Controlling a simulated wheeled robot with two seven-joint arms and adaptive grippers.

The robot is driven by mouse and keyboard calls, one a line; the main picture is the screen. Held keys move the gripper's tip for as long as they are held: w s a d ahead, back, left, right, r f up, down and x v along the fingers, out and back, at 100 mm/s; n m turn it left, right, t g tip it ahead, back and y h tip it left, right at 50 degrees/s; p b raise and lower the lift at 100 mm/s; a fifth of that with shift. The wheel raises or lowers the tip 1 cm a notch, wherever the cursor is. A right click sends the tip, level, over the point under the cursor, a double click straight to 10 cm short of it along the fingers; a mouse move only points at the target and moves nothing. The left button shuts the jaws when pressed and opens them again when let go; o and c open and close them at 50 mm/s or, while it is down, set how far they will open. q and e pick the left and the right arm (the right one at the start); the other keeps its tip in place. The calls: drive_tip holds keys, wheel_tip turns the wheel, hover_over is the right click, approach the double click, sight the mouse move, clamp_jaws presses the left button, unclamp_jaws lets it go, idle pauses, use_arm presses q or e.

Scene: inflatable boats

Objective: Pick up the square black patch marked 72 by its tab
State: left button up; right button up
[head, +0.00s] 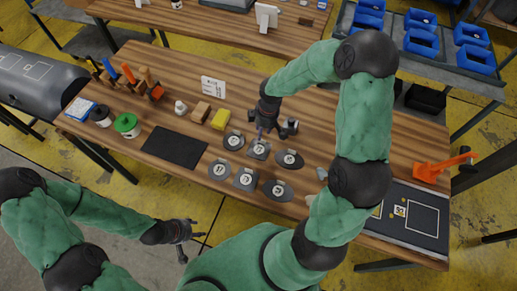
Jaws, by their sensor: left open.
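Several dark patches lie in two rows near the table's middle. A square patch (258,149) sits in the middle of the back row, and another square patch (246,180) sits in the middle of the front row. Their numbers are too small to read, so I cannot tell which is marked 72. My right gripper (268,133) points down just behind and over the back square patch. Whether its fingers are open or shut, or touch the patch, is unclear. My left gripper (188,241) is open and empty, off the table's front edge.
An orange tool (440,166) and a framed board (408,214) are at the right. Rounded and oval patches (289,159) flank the squares.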

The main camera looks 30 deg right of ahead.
sight(261, 142)
wheel_tip(261, 142, down, 5)
drive_tip(key=shift+s+f+b, duration=0.15)
drive_tip(key=shift+b, duration=0.8)
clamp_jaws()
